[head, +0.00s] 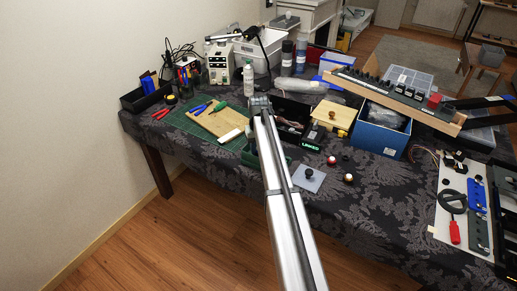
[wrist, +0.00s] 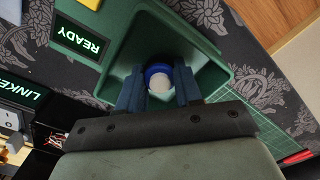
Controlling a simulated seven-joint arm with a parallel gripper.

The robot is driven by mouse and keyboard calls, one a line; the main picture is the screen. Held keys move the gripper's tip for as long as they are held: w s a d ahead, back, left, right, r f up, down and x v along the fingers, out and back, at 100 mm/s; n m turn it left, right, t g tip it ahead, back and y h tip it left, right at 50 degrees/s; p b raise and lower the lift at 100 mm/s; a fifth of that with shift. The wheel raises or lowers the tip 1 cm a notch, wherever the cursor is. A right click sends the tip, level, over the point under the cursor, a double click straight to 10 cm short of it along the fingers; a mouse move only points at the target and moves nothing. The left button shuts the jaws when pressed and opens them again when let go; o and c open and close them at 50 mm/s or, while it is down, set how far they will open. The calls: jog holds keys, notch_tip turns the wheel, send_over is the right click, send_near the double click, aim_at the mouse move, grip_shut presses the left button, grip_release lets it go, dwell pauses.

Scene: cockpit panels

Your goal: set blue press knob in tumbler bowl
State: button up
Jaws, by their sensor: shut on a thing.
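In the wrist view my gripper (wrist: 158,88) is shut on the blue press knob (wrist: 158,70). The knob has a blue rim and a pale round face, and sits between the two fingers. Around and behind it is the green tumbler bowl (wrist: 212,55), an open square hollow with sloping walls. The knob appears within the bowl's outline, but I cannot tell its height above the bottom. In the head view the dark green bowl (head: 247,158) shows partly beside my arm. My arm hides the knob and the fingers there.
A lit READY display (wrist: 80,38) adjoins the bowl, and a LINKED box (head: 313,138) stands close by. A green cutting mat (head: 188,118) lies to the left. A grey plate with a dark knob (head: 309,178) and small round knobs (head: 348,178) lie to the right.

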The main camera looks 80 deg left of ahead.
jog(key=o, duration=1)
jog(key=shift+o, duration=0.2)
notch_tip(320, 180, up, 12)
dwell(0.4)
